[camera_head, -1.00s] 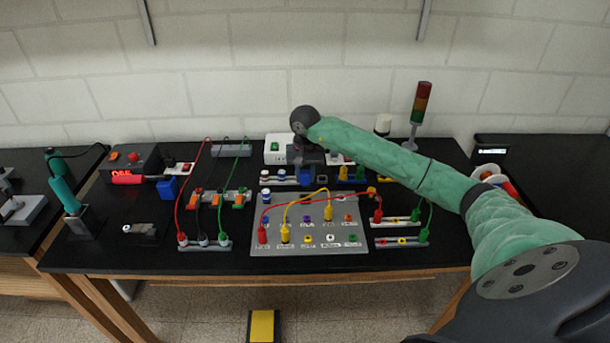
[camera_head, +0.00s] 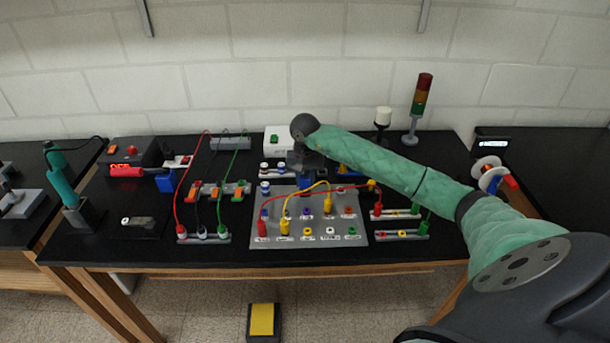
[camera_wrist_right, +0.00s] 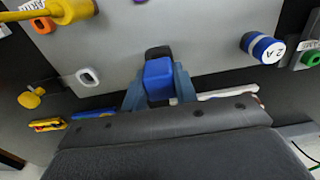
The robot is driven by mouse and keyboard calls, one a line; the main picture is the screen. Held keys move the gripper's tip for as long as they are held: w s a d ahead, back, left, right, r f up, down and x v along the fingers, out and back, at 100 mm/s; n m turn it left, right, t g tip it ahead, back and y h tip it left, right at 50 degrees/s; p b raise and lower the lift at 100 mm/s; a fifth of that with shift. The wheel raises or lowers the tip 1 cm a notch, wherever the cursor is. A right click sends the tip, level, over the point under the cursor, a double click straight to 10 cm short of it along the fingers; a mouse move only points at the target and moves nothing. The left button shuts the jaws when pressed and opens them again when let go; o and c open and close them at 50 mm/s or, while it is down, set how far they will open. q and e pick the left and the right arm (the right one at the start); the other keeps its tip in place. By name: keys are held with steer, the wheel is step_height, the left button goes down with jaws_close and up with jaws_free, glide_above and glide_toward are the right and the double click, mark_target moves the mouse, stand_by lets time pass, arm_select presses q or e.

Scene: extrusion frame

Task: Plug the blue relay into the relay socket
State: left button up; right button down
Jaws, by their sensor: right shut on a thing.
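My right gripper (camera_head: 304,170) is over the back part of the grey panel (camera_head: 345,238), under the dark wrist of my right arm. In the right wrist view the right gripper (camera_wrist_right: 159,88) is shut on the blue relay (camera_wrist_right: 159,74), one finger on each side. The relay also shows in the head view (camera_head: 304,182), partly covered by the gripper. A dark block (camera_wrist_right: 158,51) shows on the panel just beyond the relay; it may be the relay socket. I cannot tell whether the relay touches it. My left gripper is not in view.
Red and yellow leads (camera_head: 290,204) arch over the panel close to the gripper. A blue-banded 2 A fuse (camera_wrist_right: 262,47) stands beside the relay in the wrist view. A signal tower (camera_head: 421,95) stands at the back right.

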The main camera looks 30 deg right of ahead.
steer(key=shift+f, duration=0.35)
stand_by(0.4)
steer(key=shift+b, duration=0.6)
stand_by(0.6)
steer(key=shift+b, duration=1.1)
stand_by(1.0)
steer(key=shift+f+b, duration=0.5)
steer(key=c, duration=1)
jaws_free()
